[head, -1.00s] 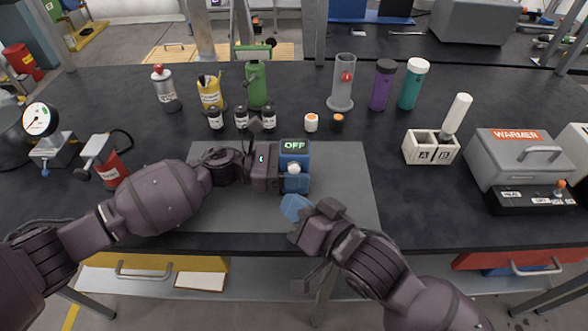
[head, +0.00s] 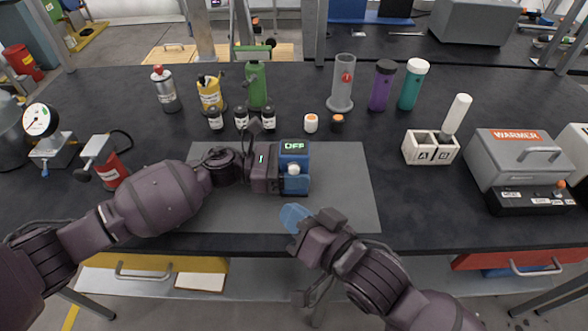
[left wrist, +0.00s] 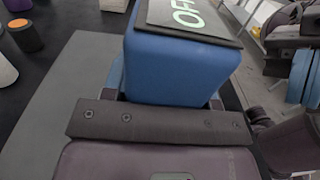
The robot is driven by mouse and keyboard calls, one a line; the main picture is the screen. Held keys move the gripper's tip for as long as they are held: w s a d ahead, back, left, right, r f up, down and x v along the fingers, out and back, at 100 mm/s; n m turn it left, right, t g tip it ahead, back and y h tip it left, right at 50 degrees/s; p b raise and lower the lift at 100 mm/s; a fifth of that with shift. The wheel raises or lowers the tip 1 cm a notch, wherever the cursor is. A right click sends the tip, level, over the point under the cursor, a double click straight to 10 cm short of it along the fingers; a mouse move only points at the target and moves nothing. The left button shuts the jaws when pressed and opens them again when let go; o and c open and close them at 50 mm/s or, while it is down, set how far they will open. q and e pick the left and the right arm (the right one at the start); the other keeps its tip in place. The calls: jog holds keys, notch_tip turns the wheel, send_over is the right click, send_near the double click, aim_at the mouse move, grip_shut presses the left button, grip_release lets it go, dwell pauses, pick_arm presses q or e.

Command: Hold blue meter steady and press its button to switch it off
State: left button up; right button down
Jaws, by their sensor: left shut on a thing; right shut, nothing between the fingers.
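The blue meter (head: 294,165) stands upright on the grey mat (head: 345,200). Its screen reads OFF in green letters. A pale round button (head: 294,169) sits on its front face. My left gripper (head: 280,176) is shut on the meter from the left side. In the left wrist view the meter (left wrist: 180,68) fills the space just beyond the gripper, with OFF on its top. My right gripper (head: 296,218), with blue fingertips, is shut and empty in front of the meter, apart from it.
Several small jars (head: 241,118) and bottles stand behind the mat. A white A/B box (head: 431,148) and a grey warmer (head: 522,155) are at the right. A red-bodied device (head: 110,170) stands at the left. The mat's right part is clear.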

pick_arm(q)
jog(key=o, duration=1.2)
jog(key=shift+c, duration=0.2)
